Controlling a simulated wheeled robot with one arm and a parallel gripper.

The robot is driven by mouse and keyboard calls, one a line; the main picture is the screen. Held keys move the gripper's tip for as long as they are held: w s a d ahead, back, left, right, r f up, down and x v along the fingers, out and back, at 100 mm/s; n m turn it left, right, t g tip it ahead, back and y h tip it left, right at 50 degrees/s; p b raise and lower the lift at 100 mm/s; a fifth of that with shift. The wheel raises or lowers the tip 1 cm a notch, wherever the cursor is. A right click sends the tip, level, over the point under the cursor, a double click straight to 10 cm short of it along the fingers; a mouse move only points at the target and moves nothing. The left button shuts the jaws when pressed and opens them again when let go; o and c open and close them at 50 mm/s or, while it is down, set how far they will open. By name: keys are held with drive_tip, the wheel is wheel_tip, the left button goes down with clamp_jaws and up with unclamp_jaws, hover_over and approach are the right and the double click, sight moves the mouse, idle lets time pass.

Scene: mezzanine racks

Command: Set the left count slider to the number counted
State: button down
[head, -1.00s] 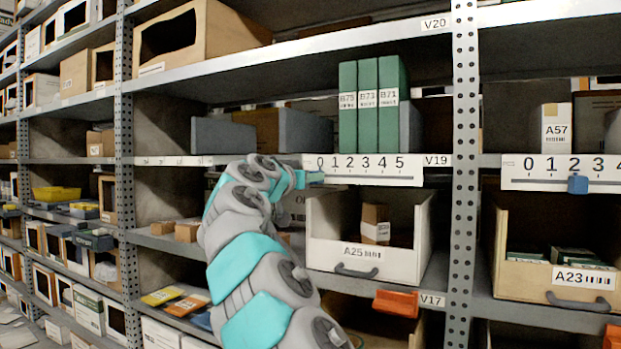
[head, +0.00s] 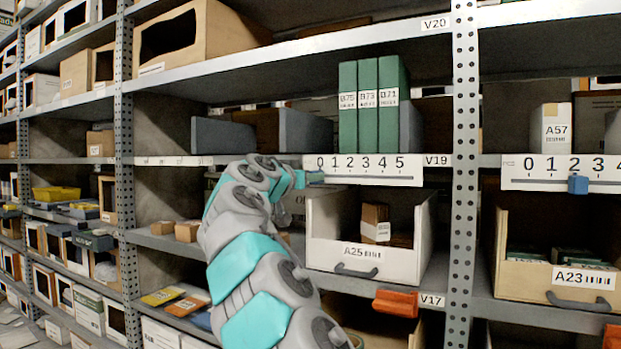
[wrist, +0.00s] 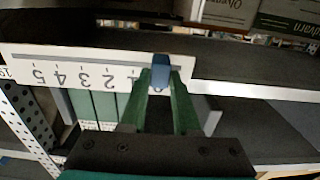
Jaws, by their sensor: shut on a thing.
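The left count scale (head: 430,180) is a white strip numbered 0 to 5 on the shelf edge, below three green binders (head: 368,120). My gripper (head: 312,178) is at its left end, near the 0. In the wrist view, which is upside down, the scale (wrist: 70,62) shows again. There my gripper's green fingers (wrist: 160,85) are shut on the blue slider (wrist: 160,70), one on each side. The slider stands beyond the 1, at the 0 end. The 0 is hidden there. The head view does not clearly show this slider.
A second scale (head: 520,180) at the right has its own blue slider (head: 578,185) at 2. A white bin (head: 325,250) labelled A25 stands below the left scale. A perforated upright (head: 465,220) separates the two bays. An orange tab (head: 396,303) sticks out lower down.

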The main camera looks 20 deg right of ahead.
drive_tip(key=shift+s, duration=0.1)
drive_tip(key=b, duration=0.6)
approach(366, 177)
drive_tip(key=x, duration=0.4)
drive_tip(key=shift+d, duration=0.15)
drive_tip(key=c, duration=0.6)
unclamp_jaws()
drive_tip(key=shift+c, duration=0.2)
